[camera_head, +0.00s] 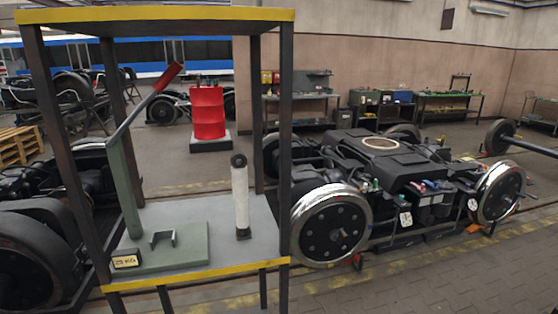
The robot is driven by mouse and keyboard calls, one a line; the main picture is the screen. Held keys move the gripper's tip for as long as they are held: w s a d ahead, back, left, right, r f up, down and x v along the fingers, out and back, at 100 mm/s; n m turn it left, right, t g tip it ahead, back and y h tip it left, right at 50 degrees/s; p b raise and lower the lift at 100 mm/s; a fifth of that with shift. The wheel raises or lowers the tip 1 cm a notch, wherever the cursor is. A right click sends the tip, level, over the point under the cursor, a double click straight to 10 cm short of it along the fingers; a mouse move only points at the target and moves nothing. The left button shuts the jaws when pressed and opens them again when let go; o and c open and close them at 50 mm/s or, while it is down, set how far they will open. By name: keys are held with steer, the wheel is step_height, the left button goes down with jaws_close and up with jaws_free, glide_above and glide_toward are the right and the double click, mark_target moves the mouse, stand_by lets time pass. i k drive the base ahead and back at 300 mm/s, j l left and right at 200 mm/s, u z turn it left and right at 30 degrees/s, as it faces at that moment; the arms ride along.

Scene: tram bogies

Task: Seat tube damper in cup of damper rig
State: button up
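The tube damper (241,198) has a white body with a dark eye at its top and a dark lower end. It stands nearly upright on the grey shelf, right of the rig and apart from it. The damper rig has a green base plate (188,257), a green post (130,190) and a lever with a red handle (168,76) slanting up to the right. A small dark U-shaped holder (163,237), seemingly the cup, sits on the base plate; no damper is in it. My gripper is not in view.
The shelf (258,215) stands in a dark frame with yellow edges; its posts and yellow top (155,14) enclose the space. A small yellow label plate (126,261) sits at the rig's front left. A bogie (400,190) stands right; a red drum (207,112) stands behind.

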mark_target(165, 242)
steer(key=u, duration=3.05)
steer(key=i+l+u, duration=0.15)
steer(key=l, duration=0.8)
steer(key=k, duration=0.05)
